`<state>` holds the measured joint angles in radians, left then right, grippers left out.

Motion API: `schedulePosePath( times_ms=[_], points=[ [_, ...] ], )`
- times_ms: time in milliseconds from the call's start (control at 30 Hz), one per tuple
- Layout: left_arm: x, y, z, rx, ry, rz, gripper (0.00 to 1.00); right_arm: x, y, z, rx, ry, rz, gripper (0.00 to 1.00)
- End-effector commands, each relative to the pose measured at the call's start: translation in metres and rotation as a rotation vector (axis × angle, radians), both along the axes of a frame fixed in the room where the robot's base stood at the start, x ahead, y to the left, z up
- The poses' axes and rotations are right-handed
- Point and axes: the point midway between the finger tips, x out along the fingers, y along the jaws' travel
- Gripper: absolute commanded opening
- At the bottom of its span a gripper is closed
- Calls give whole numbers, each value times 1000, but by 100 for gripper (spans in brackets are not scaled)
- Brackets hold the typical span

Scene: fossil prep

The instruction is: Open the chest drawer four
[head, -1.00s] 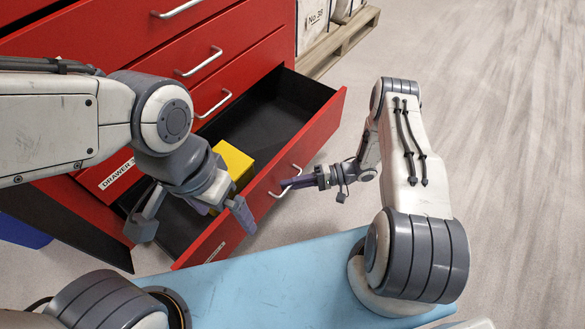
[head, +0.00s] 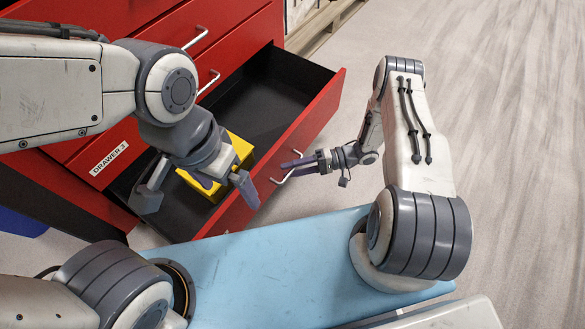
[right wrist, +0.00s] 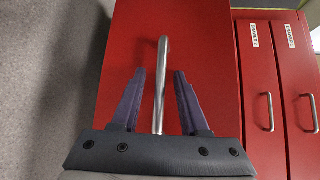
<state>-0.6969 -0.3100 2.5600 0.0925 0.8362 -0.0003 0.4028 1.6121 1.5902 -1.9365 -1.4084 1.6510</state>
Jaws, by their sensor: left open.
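The red chest's lowest visible drawer (head: 315,122), below the one labelled DRAWER 3 (head: 112,160), stands well open. Its own label is not readable. A yellow block (head: 243,148) sits inside its dark interior. My right gripper (head: 297,164) is at its metal handle (head: 283,178). In the right wrist view the handle (right wrist: 162,65) runs between the two fingers of my right gripper (right wrist: 158,98), with gaps on both sides. My left gripper (head: 198,190) is open, its fingers apart above the drawer, partly hiding the block.
Upper drawers with handles (head: 208,82) are shut. A light blue surface (head: 280,275) lies in front of the open drawer. A wooden pallet (head: 325,25) stands at the back, beside the chest. The grey floor (head: 500,130) at right is clear.

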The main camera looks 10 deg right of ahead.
Motion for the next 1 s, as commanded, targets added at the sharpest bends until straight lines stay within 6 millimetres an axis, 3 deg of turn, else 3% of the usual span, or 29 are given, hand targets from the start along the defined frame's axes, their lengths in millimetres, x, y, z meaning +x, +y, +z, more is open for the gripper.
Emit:
schedulePosePath(
  times_ms=[267,700,1000],
  points=[
    [0,0,3,0,0,0,100,0,-8,3,2,0,-2,44],
    [0,0,20,0,0,0,100,-2,-88,13,-1,-2,-4,44],
    [0,0,21,0,0,0,100,-3,-105,14,1,1,0,44]
  ],
)
